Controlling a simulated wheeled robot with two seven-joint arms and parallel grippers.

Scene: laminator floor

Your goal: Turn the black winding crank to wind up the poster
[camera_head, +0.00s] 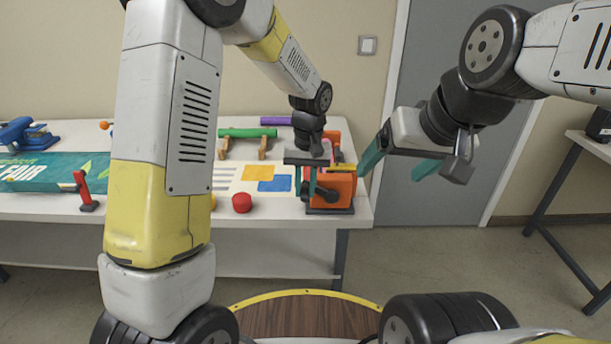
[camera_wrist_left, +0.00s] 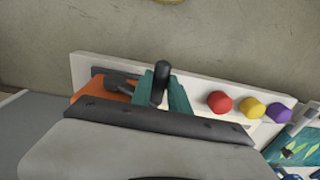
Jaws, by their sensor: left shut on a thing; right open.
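The orange winder (camera_head: 343,188) stands at the right end of the white table. The black winding crank (camera_head: 326,195) is on its front side and is partly hidden by my left gripper (camera_head: 308,182). In the left wrist view, the crank's black handle (camera_wrist_left: 161,82) stands between the teal fingers of my left gripper (camera_wrist_left: 160,90), which is shut on it. The poster (camera_head: 247,178), white with yellow and blue blocks, lies flat on the table to the left of the winder. My right gripper (camera_head: 402,164) is open and empty, in the air right of the winder.
A red round knob (camera_head: 242,202) sits at the table's front edge; purple and yellow ones show beside it in the wrist view. A green roll (camera_head: 247,132) rests on wooden stands behind.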

